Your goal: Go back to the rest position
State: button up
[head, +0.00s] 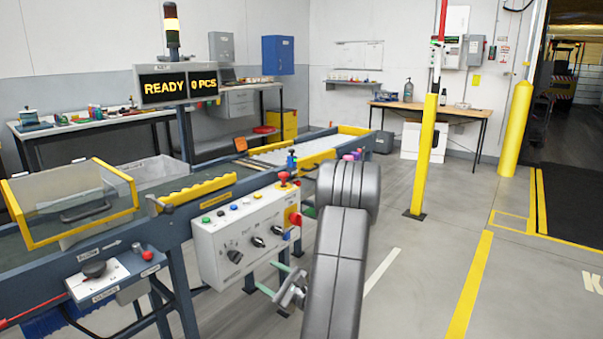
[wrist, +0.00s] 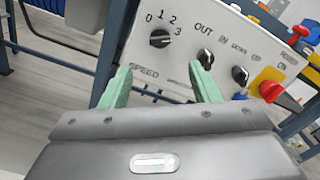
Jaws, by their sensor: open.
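My gripper is open, with two green fingers apart and nothing between them; in the wrist view (wrist: 163,85) they point at the lower part of the white control panel (wrist: 185,30). In the head view my gripper (head: 270,280) is just below and in front of the same control panel (head: 215,255), partly hidden by my grey arm. The panel carries a speed knob (wrist: 160,37), an in/out knob (wrist: 205,58), a down/up knob (wrist: 240,75) and a yellow-and-red power switch (wrist: 272,85). I cannot tell whether a fingertip touches the panel.
The conveyor frame (head: 180,205) runs along the left, with a yellow-framed guard (head: 70,205) and a smaller control box (head: 115,275). A yellow post (head: 423,155) stands beyond my arm. The floor at the right (head: 540,290) is clear. A display reads "READY 0 PCS" (head: 178,84).

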jog(key=b+x, duration=0.2)
jog(key=x, duration=1.1)
jog(key=shift+w+a, duration=0.2)
jog(key=shift+a, duration=0.1)
jog(key=shift+s+d+n, duration=0.1)
jog(key=shift+d+n, duration=0.05)
jog(key=shift+n, duration=0.75)
jog(key=n, duration=0.6)
jog(key=shift+p, duration=0.35)
jog(key=shift+s+d, duration=0.15)
jog(key=shift+d, duration=0.1)
jog(key=p, duration=0.1)
send_near(240, 259)
jog(key=s+d, duration=0.2)
jog(key=s, duration=0.2)
jog(key=shift+s+f+n+g, duration=0.3)
jog(key=shift+s+n+g, duration=0.1)
jog(key=shift+s, duration=0.15)
